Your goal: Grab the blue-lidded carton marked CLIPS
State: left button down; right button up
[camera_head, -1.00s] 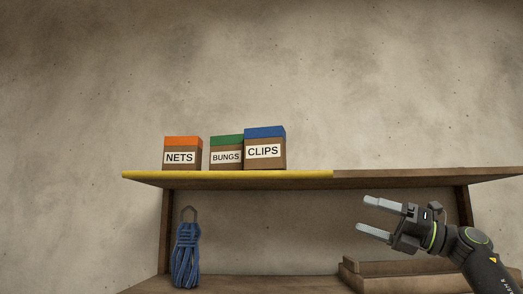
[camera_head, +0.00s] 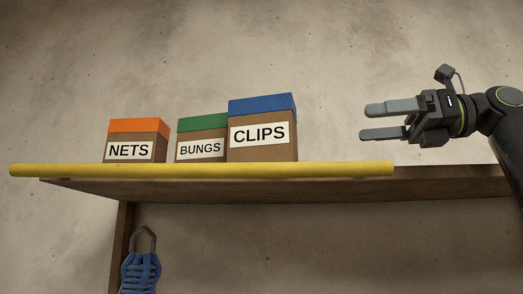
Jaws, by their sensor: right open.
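The blue-lidded carton marked CLIPS (camera_head: 262,150) stands upright on the upper shelf (camera_head: 450,181), rightmost of the cartons there. Its label faces me. My right gripper (camera_head: 367,123) is to the right of the carton, a clear gap away, at about the carton's height in the picture. Its two fingers are apart with nothing between them, and they point left toward the carton. My left gripper is not in view.
A green-lidded BUNGS carton (camera_head: 201,150) stands close on the left of CLIPS, partly behind it. An orange-lidded NETS carton (camera_head: 137,150) stands further left. A blue corded bundle (camera_head: 140,272) hangs below.

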jog(key=p, duration=0.1)
send_near(295, 125)
jog(key=a, duration=0.1)
jog(key=x, duration=0.3)
jog(key=p+x, duration=0.1)
jog(key=shift+s+a, duration=0.25)
jog(key=a, duration=0.1)
jog(key=w+a+p, duration=0.1)
jog(key=shift+w+a+f, duration=0.1)
jog(key=shift+a+f, duration=0.05)
jog(key=shift+a, duration=0.25)
jog(key=shift+a+p, duration=0.3)
jog(key=shift+p, duration=0.05)
jog(key=p+x, duration=0.2)
jog(key=x, duration=0.2)
jog(key=shift+a, duration=0.15)
jog(key=shift+w+a, duration=0.1)
jog(key=shift+a, duration=0.05)
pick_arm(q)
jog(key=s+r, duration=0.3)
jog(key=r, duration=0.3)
